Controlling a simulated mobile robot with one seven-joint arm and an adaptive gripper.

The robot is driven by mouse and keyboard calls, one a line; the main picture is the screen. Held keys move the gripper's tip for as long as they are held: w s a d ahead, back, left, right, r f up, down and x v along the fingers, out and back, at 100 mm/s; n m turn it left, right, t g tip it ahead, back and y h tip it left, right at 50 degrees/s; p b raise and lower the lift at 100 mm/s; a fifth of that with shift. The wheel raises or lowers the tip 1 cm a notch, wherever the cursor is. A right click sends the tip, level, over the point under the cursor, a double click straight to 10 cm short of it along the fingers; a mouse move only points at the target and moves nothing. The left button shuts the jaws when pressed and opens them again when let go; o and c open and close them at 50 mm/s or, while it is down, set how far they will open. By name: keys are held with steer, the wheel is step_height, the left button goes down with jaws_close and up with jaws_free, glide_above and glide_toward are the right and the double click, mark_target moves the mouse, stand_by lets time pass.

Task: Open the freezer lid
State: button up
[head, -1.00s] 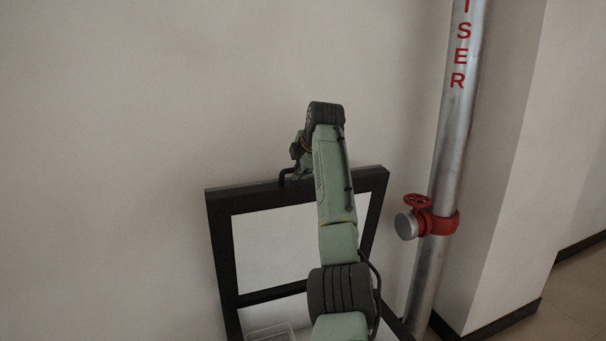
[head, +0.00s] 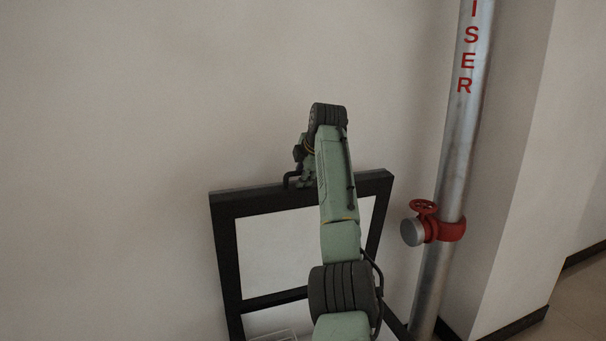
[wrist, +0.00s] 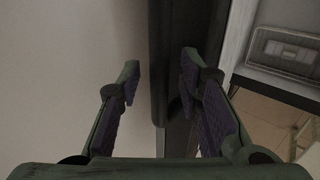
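The freezer lid (head: 226,262), a black frame around a pale pane, stands raised and steep in front of the wall in the head view. In the wrist view its dark edge bar (wrist: 162,50) runs between the fingers of my gripper (wrist: 160,72). The fingers are apart, one on each side of the bar, with a narrow gap showing by the left one. I cannot tell whether the right finger touches it. In the head view my arm reaches over the lid to its top edge, and the fingers are hidden there.
A wire basket (wrist: 285,50) shows inside the freezer at right in the wrist view. A metal riser pipe (head: 452,165) with a red valve (head: 436,226) stands right of the lid. The wall (head: 120,120) is close behind the lid.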

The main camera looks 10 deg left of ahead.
steer(key=v, duration=1.2)
